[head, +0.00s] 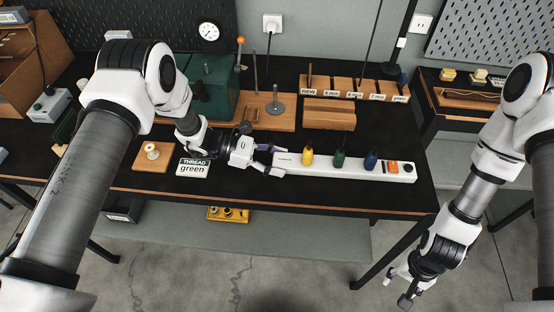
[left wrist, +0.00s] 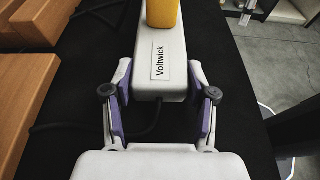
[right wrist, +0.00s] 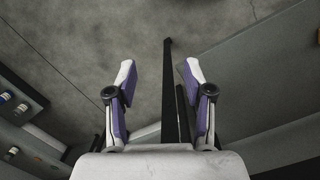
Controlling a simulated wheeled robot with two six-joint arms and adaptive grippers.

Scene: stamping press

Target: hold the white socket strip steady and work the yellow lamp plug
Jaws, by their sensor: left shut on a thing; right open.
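The white socket strip (head: 330,168) lies on the black table top. It carries a yellow plug (head: 308,156), a green plug (head: 339,158), a blue plug (head: 371,160) and an orange switch (head: 393,167). My left gripper (head: 272,160) is shut on the left end of the strip. In the left wrist view the fingers (left wrist: 160,105) stand on both sides of the strip's end, below a "Voltwick" label (left wrist: 159,60); the yellow plug (left wrist: 162,12) is cut off at the top edge. My right gripper (head: 400,290) is open and empty, low beyond the table's front right corner.
A "THREAD green" sign (head: 194,168) and a wooden block with a spool (head: 153,154) lie left of my left gripper. Behind the strip stand a green press (head: 212,85) and a labelled wooden rack (head: 350,88). The table's right front corner is bare.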

